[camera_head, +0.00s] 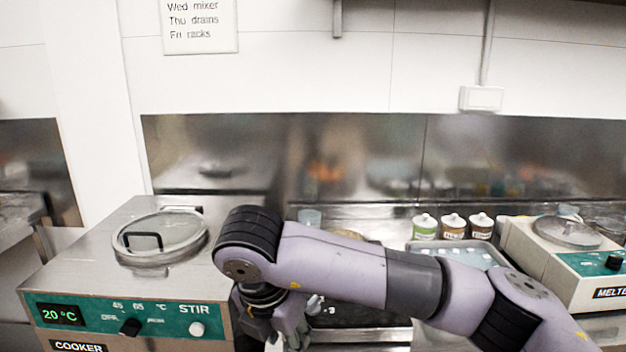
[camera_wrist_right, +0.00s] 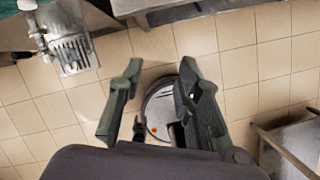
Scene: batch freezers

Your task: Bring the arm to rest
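My right arm comes in from the right of the head view and reaches left across the counter, bent at a dark-banded joint beside the cooker (camera_head: 110,265). My right gripper (camera_head: 288,328) hangs below that joint at the bottom edge, partly hidden by the arm. In the right wrist view my right gripper (camera_wrist_right: 158,80) has its two dark fingers spread wide. No object shows held between them, and the tiled floor (camera_wrist_right: 140,45) lies beyond. My left gripper is in neither view.
The cooker has a round glass lid (camera_head: 160,238) and reads 20 °C. Several small labelled tubs (camera_head: 453,226) stand behind a grey tray (camera_head: 493,256). A melter (camera_head: 575,262) stands at the right. The wrist view shows a metal unit (camera_wrist_right: 295,145) at the right.

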